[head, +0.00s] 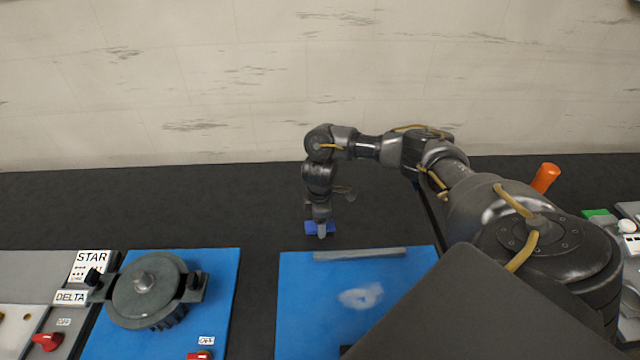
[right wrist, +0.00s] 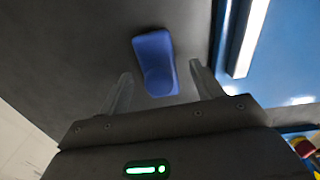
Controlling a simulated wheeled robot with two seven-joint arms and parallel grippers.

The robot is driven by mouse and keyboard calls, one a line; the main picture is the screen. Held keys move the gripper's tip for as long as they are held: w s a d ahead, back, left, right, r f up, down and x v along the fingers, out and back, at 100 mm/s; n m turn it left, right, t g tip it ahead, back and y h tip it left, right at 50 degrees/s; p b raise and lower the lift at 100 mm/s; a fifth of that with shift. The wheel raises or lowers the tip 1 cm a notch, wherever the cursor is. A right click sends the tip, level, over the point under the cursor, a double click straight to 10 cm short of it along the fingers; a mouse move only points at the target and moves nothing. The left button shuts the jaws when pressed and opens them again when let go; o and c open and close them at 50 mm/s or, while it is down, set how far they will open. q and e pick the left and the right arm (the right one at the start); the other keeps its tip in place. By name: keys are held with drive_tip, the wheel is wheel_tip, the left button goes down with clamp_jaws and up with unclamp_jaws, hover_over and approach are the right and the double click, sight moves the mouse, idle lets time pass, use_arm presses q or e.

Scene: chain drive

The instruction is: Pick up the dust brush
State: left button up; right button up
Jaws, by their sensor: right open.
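A small blue block-like thing, which looks like the dust brush (head: 312,227), lies on the dark bench top behind the right blue panel. In the right wrist view the brush (right wrist: 155,62) shows as a blue rounded handle shape; no bristles can be made out. My right gripper (head: 321,234) points down over it. In the right wrist view its two fingers (right wrist: 160,72) stand apart, one on each side of the brush's near end, with gaps to both. Whether the fingers are level with it I cannot tell. My left gripper is not in view.
A blue panel (head: 310,300) with a grey bar (head: 360,254) and a whitish dusty patch (head: 361,297) lies in front of the brush. A left blue panel (head: 222,290) carries a dark round housing (head: 148,290). An orange handle (head: 545,178) stands at the right. The bench left of the brush is clear.

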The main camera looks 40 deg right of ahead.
drive_tip(key=shift+w+f, duration=0.1)
drive_tip(key=shift+f, duration=0.7)
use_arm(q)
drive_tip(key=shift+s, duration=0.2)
use_arm(e)
drive_tip(key=shift+d+r, duration=0.1)
drive_tip(key=shift+c, duration=0.4)
drive_tip(key=c, duration=1)
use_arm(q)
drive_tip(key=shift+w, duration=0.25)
use_arm(e)
drive_tip(key=shift+c, duration=0.2)
drive_tip(key=shift+r, duration=0.1)
